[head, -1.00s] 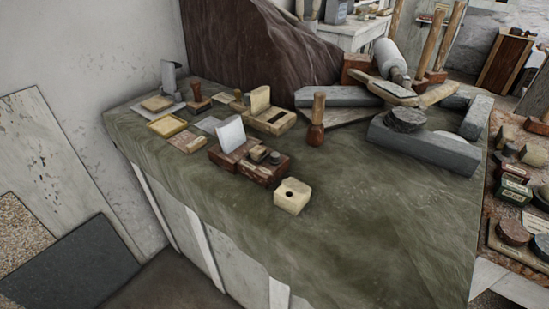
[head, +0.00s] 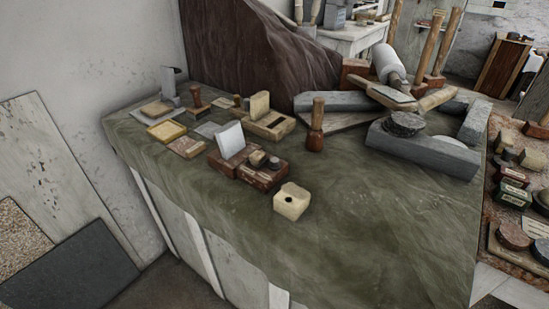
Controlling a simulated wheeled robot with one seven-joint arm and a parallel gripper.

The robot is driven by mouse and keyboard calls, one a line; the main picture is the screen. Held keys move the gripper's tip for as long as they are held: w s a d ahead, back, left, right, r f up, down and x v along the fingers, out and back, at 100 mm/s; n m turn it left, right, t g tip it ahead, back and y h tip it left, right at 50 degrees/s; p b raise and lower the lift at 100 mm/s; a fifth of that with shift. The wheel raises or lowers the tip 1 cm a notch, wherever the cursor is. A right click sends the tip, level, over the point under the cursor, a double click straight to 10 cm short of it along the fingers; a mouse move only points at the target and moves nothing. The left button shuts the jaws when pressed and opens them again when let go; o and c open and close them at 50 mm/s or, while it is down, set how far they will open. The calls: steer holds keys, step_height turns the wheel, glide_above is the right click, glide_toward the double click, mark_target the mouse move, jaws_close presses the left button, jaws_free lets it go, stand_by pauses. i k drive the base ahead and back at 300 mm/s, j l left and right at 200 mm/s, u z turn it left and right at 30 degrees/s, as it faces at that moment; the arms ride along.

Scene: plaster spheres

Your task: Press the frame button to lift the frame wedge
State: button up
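My gripper is in none of these views. No part is clearly marked as the frame button or the frame wedge. A red-brown block (head: 262,180) on the near middle of the cloth-covered bench has small round knobs (head: 257,158) on top, which may be buttons. A white upright slab (head: 231,140) stands at its left end. Behind it, a light wooden box (head: 270,128) has a dark slot in its top, and a cream wedge-like piece (head: 260,104) stands at its back. I cannot tell which set is the frame.
A cream block with a hole (head: 291,203) sits in front on the bench (head: 370,230). A wooden-handled tool (head: 316,130) stands upright behind. Grey stone blocks (head: 425,150) and mallets crowd the back right. The bench's front right is clear. Another cluttered table stands at right.

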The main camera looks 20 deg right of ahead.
mark_target(273, 161)
steer(key=j+z, duration=0.3)
steer(key=j, duration=1.7)
